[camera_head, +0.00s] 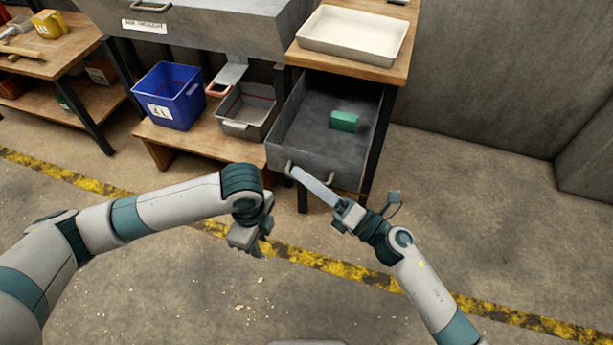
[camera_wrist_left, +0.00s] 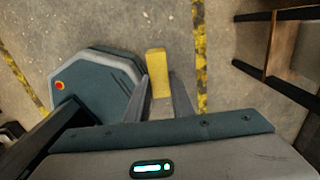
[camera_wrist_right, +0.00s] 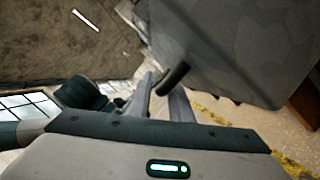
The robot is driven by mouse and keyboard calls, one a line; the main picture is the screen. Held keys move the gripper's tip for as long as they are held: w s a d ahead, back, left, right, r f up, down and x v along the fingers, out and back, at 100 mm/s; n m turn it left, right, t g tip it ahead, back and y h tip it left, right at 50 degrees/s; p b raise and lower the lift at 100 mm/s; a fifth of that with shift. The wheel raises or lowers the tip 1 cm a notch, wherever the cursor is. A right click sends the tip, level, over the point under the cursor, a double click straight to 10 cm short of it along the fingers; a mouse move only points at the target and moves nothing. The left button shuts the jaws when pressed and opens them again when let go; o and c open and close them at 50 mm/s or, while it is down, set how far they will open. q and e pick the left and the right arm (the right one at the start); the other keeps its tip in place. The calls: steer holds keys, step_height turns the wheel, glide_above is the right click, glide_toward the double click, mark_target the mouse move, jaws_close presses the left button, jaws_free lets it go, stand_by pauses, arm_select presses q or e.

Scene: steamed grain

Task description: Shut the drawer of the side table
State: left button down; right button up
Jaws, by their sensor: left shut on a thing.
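The side table (camera_head: 400,65) has a grey drawer (camera_head: 290,120) standing well open, with a green box (camera_head: 344,121) inside. The drawer's curved handle (camera_head: 331,180) is on its front; its dark bar (camera_wrist_right: 172,78) shows in the right wrist view. My right gripper (camera_head: 297,172) reaches the handle, its fingers (camera_wrist_right: 160,90) apart, with the bar at their tips. I cannot tell if they touch it. My left gripper (camera_head: 250,245) is in front of the drawer, low and to the left.
A white tray (camera_head: 355,32) lies on the side table. A blue bin (camera_head: 172,97) and a grey bin (camera_head: 246,112) stand on a low shelf left of the drawer. Another table (camera_head: 60,45) stands far left. The floor right of the side table is clear.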

mark_target(334, 111)
steer(key=shift+c, duration=0.4)
jaws_close()
